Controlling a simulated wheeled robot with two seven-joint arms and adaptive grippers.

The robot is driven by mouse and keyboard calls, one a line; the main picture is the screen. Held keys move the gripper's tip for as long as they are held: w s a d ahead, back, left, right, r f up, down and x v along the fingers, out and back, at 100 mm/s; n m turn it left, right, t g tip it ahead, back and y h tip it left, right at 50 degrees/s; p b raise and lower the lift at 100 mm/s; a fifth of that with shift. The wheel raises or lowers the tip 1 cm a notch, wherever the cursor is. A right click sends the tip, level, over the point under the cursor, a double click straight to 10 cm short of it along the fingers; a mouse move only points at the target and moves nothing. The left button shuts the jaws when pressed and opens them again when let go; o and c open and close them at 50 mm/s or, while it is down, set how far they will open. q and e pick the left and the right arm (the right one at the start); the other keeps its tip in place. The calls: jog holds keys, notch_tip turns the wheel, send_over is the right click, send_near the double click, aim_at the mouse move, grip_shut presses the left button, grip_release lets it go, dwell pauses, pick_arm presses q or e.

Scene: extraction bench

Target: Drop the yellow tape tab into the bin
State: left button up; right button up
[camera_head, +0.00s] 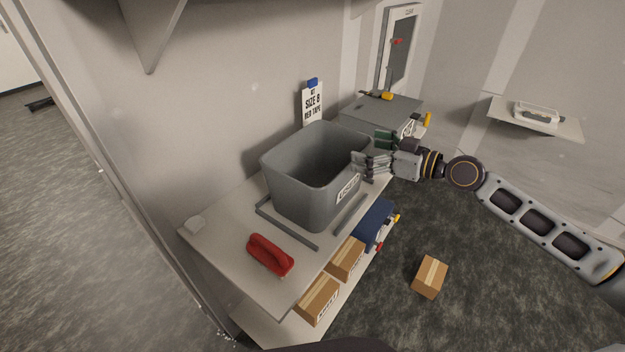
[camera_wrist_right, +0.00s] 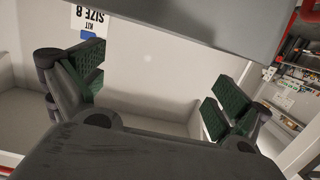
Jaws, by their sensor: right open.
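The grey bin (camera_head: 290,178) stands open on the white bench, with a label on its front right side. The visible part of its inside looks empty; part of its floor is hidden. My right gripper (camera_head: 374,151) is at the bin's right rim, pointing left. In the right wrist view the right gripper (camera_wrist_right: 150,88) is open, with green pads wide apart and nothing visible between them. I cannot make out a yellow tape tab for sure. A small yellow piece (camera_head: 387,96) lies on the grey case behind the bin. My left gripper is not in view.
A red handle-shaped object (camera_head: 270,254) lies on the bench (camera_head: 222,250) in front of the bin. Dark strips (camera_head: 286,231) border the bin. Cardboard boxes (camera_head: 318,299) sit on the lower shelf; another box (camera_head: 430,277) is on the floor.

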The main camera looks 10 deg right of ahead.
jog(key=shift+m, duration=0.4)
dwell(0.7)
